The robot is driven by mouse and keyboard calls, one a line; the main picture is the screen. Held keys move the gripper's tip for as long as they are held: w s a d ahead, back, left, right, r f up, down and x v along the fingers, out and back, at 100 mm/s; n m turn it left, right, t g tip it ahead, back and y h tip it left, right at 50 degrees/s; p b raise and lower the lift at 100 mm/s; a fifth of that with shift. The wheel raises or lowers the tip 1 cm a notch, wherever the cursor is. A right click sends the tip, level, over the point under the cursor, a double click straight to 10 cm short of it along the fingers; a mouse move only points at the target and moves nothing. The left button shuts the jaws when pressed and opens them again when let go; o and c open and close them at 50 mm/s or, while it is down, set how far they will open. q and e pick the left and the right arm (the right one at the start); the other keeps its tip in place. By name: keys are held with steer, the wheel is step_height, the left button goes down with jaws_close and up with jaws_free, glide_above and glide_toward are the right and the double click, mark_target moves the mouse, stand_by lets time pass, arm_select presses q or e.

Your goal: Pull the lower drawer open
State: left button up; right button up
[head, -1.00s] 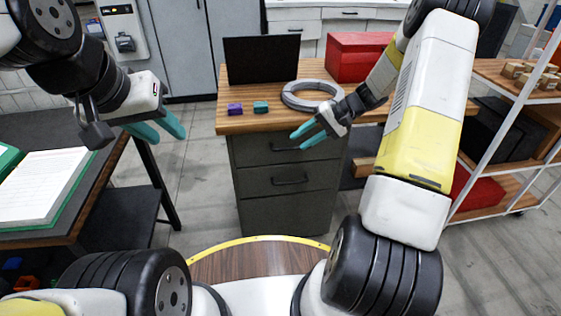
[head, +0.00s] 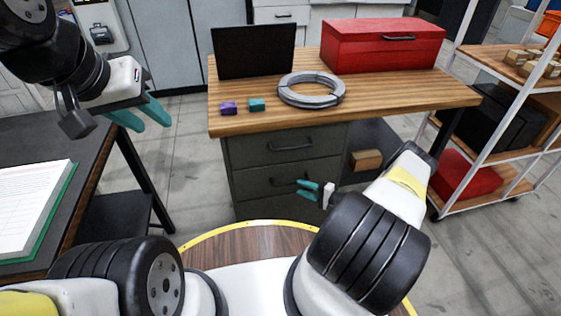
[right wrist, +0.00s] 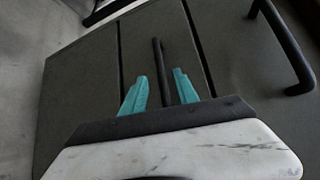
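The dark grey drawer unit under the wooden desk has an upper drawer (head: 260,150) and a lower drawer (head: 250,186), both closed. The lower drawer's black bar handle (head: 283,182) is partly covered by my right gripper (head: 300,187). In the right wrist view my right gripper (right wrist: 161,76) is open, its teal fingers on either side of a black bar handle (right wrist: 157,52), with gaps visible. The upper drawer's handle (head: 291,147) is free. My left gripper (head: 153,124) is open and empty at the left, above the floor beside the dark table.
The wooden desk (head: 400,100) carries a red toolbox (head: 383,52), a grey ring (head: 311,90), a black panel and small purple and teal blocks. A shelf rack (head: 500,70) stands at the right. Floor is clear left of the drawers.

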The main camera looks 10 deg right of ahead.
mark_target(289, 182)
steer(key=x, duration=0.7)
jaws_close()
stand_by(1.3)
